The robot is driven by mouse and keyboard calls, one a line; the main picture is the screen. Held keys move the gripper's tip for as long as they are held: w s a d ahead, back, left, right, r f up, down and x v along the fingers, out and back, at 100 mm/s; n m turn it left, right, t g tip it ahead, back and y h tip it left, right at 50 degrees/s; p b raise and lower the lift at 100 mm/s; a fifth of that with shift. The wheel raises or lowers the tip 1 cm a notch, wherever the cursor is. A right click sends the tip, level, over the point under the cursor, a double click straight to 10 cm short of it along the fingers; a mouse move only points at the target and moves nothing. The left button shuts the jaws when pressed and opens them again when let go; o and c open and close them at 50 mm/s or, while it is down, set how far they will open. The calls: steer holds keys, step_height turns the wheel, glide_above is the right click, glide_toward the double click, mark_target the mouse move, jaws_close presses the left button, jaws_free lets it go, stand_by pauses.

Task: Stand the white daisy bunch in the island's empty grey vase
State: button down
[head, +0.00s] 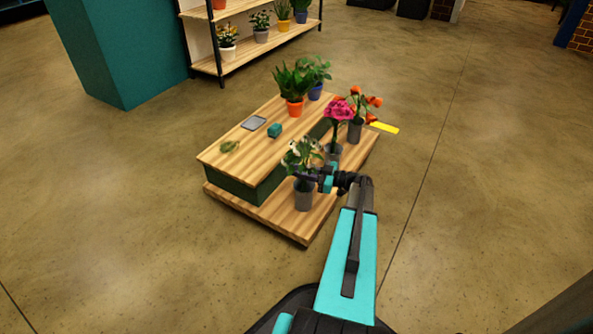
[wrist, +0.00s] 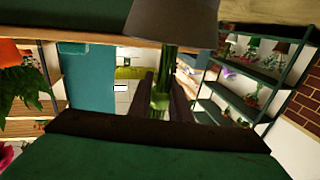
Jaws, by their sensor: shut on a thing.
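The white daisy bunch (head: 300,155) has white blooms and green leaves and is upright over the front grey vase (head: 304,197) on the island's low step. My gripper (head: 316,176) is shut on its green stems, just above the vase rim. The wrist view shows the stems (wrist: 163,85) between the two dark fingers (wrist: 162,98), with the vase (wrist: 172,20) upside down at the top. The stems run to the vase's rim and appear to pass into its mouth. How deep they reach is hidden.
Behind it on the step (head: 290,222) stand a grey vase with a pink flower (head: 338,111) and another with orange-red flowers (head: 368,102). The wooden island top (head: 255,150) bears potted plants (head: 294,88), a teal block (head: 275,130), a grey tablet-like object (head: 254,123) and a leafy piece (head: 229,147).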

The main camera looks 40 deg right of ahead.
steer(key=shift+f, duration=0.3)
stand_by(0.6)
steer(key=c, duration=1.6)
jaws_free()
steer(key=shift+o, duration=0.2)
steer(key=shift+p+v, duration=0.55)
steer(key=shift+v, duration=0.25)
steer(key=p+v, duration=0.4)
steer(key=v, duration=0.8)
steer(key=shift+s+d+f, duration=0.1)
steer(key=shift+s, duration=0.05)
